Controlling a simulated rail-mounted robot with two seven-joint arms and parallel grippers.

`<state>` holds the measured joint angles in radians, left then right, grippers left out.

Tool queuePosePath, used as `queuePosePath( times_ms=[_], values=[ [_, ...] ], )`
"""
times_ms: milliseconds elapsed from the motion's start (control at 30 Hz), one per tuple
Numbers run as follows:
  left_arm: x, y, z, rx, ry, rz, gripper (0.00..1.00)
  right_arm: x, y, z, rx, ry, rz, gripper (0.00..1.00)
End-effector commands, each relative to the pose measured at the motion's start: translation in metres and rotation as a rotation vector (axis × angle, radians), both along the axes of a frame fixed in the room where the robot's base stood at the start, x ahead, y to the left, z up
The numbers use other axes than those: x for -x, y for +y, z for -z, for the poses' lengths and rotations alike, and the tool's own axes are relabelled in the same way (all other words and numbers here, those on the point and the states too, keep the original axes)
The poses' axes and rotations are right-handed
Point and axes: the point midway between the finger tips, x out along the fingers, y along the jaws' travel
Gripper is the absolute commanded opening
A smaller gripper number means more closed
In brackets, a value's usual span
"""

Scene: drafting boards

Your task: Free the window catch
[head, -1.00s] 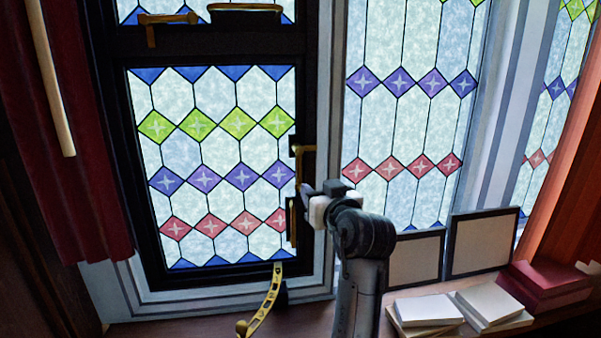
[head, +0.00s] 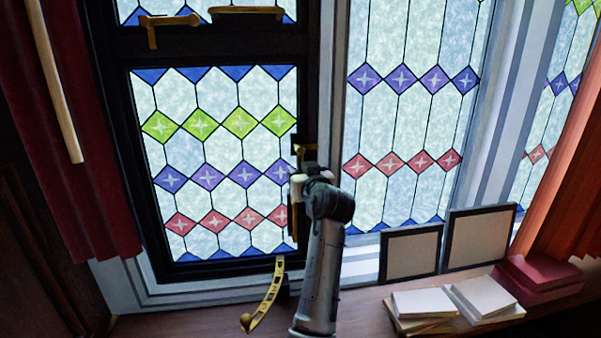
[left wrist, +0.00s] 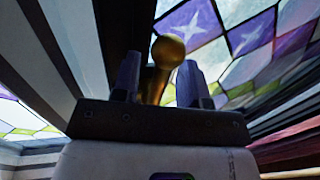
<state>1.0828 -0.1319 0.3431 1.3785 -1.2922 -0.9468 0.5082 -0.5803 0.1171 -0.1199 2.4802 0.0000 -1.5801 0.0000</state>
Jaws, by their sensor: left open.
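The window catch (head: 304,148) is a brass fitting on the dark right-hand stile of the leaded casement (head: 235,120). Only its upper part shows in the head view; my left gripper (head: 309,172) covers the rest. In the left wrist view the round brass knob (left wrist: 168,50) of the catch stands between the two fingers of my left gripper (left wrist: 158,80). The jaws are open, with one finger on each side of the knob; I cannot tell whether either touches it. My right gripper is not in view.
A brass stay bar (head: 265,298) with holes angles out over the wooden sill at the casement's bottom. Two framed panels (head: 411,254) stand on the right, with stacked pale books (head: 425,305) and red books (head: 538,280). A red curtain (head: 95,190) hangs at left.

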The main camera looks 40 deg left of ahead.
Motion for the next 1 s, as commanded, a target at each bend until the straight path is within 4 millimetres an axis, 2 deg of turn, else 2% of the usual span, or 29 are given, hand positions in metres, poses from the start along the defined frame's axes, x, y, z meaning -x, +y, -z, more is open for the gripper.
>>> queuePosePath(
  times_ms=[167, 567, 900, 1000],
  values=[
    [0.0001, -0.0001, -0.0001, 0.0, 0.0, 0.0, 0.38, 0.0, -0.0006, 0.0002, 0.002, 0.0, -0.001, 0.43],
    [0.0, -0.0004, -0.0001, 0.0, 0.0, 0.0, 0.0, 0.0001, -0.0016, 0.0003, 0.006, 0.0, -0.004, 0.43],
    [0.0003, 0.0002, -0.0002, -0.001, 0.0, 0.0, 0.0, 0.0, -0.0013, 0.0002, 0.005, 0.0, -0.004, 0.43],
    [0.0021, 0.0069, -0.0006, -0.008, 0.008, -0.008, 0.0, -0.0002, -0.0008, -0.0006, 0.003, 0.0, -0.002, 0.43]
  ],
)
